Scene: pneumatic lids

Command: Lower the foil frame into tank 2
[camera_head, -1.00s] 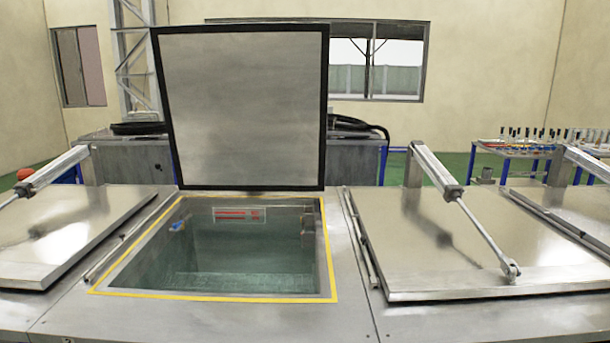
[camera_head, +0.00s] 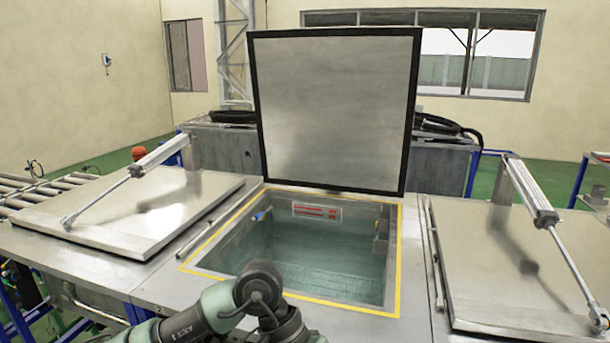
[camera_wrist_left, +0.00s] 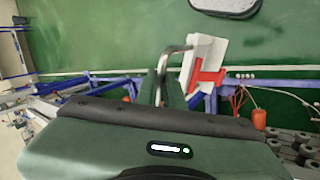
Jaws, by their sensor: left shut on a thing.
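An open tank (camera_head: 312,250) with a yellow-edged rim and greenish liquid lies in the middle of the head view. Its lid (camera_head: 335,110) stands upright behind it. In the left wrist view my left gripper (camera_wrist_left: 168,92) is shut on a thin bent metal rod (camera_wrist_left: 163,68), seemingly the foil frame's handle. The rest of the frame cannot be made out. My right gripper is not in view.
Closed lids with pneumatic cylinders lie on the left (camera_head: 130,212) and right (camera_head: 520,265) of the tank. A roller conveyor (camera_head: 40,190) is at the far left. The wrist view shows green floor (camera_wrist_left: 110,40) and a white panel with a red part (camera_wrist_left: 205,65).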

